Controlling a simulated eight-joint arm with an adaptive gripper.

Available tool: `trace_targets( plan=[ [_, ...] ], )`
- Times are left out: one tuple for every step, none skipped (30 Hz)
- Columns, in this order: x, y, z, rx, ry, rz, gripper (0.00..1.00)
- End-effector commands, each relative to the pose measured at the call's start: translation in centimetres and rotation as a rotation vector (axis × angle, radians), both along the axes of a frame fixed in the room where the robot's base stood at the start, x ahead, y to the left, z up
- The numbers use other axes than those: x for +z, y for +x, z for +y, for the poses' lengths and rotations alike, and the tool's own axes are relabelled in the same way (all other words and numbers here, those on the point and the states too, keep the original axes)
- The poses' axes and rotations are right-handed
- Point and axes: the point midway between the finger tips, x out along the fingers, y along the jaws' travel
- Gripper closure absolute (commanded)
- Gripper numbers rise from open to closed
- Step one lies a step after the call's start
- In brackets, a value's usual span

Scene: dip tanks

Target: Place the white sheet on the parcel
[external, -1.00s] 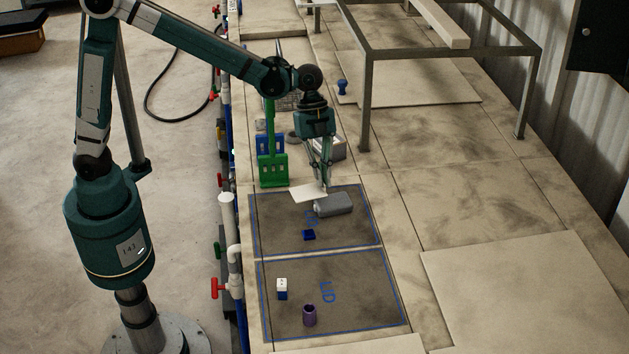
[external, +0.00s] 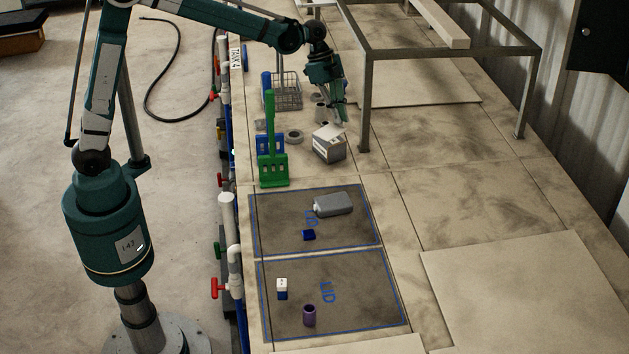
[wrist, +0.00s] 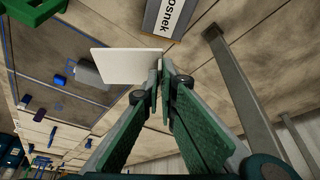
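My gripper (external: 342,118) is shut on the white sheet (external: 330,130). In the wrist view the fingertips (wrist: 161,78) pinch the right edge of the sheet (wrist: 122,66). The parcel (external: 330,149) is a grey box with a white label, standing on the bench behind the marked areas. In the external view the sheet overlaps the parcel's top; I cannot tell whether they touch. In the wrist view the parcel (wrist: 178,16) shows dark lettering, and the sheet lies below and left of it in the picture.
A green rack (external: 272,170) stands left of the parcel, with a ring (external: 294,137) and a wire basket (external: 288,96) nearby. A metal frame's leg (external: 366,110) stands close on the right.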

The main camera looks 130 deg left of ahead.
Motion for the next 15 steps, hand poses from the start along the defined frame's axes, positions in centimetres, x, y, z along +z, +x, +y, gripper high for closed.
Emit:
trace_targets(
  plan=[
    [0.2, -1.0, 1.3, 0.023, 0.000, 0.000, 1.00],
    [0.3, -1.6, 2.0, 0.035, 0.000, 0.000, 1.00],
    [0.4, -2.2, 2.8, 0.050, 0.000, 0.000, 1.00],
    [0.4, -2.6, 3.4, 0.060, 0.000, 0.000, 1.00],
    [0.5, -3.1, 3.9, 0.069, -0.001, -0.001, 1.00],
    [0.6, -3.7, 4.6, 0.082, 0.000, -0.001, 1.00],
    [0.6, -4.1, 5.0, 0.091, -0.001, -0.001, 1.00],
    [0.7, -4.5, 5.4, 0.099, -0.001, -0.001, 1.00],
    [0.7, -4.9, 5.8, 0.108, 0.000, -0.001, 1.00],
    [0.8, -5.2, 6.1, 0.113, 0.000, -0.001, 1.00],
    [0.8, -5.5, 6.3, 0.119, -0.001, -0.001, 1.00],
    [0.8, -5.7, 6.5, 0.123, 0.000, -0.001, 1.00],
    [0.9, -5.9, 6.6, 0.126, 0.000, -0.001, 1.00],
    [0.9, -6.0, 6.7, 0.127, -0.001, -0.001, 1.00],
    [0.9, -6.1, 6.7, 0.130, -0.001, -0.001, 1.00]
  ],
)
